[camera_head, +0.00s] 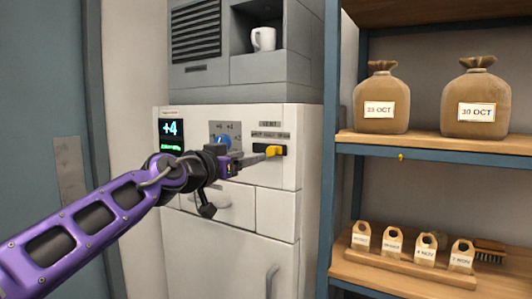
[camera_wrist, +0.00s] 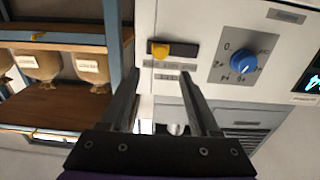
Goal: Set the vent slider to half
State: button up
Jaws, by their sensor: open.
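The vent slider's yellow knob (camera_wrist: 160,51) sits in a dark horizontal slot (camera_wrist: 188,49) on the white cabinet's front panel. In the wrist view, which is upside down, the knob is left of the slot's middle. In the head view the knob (camera_head: 273,151) shows just beyond my fingertips. My gripper (camera_head: 258,157) is open and faces the panel. In the wrist view its two fingers (camera_wrist: 157,70) reach toward the slot, with the knob between their lines. Contact cannot be told. The scale marks by the slot are too small to read.
A blue dial (camera_wrist: 243,63) and a lit display reading +4 (camera_head: 172,128) are on the same panel. A white mug (camera_head: 263,39) stands in a niche above. To the right, a shelf rack (camera_head: 432,146) with blue edges holds sacks and small tagged bags.

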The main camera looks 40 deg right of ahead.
aim_at(270, 151)
jog(key=x, duration=0.9)
grip_shut()
dwell(1.2)
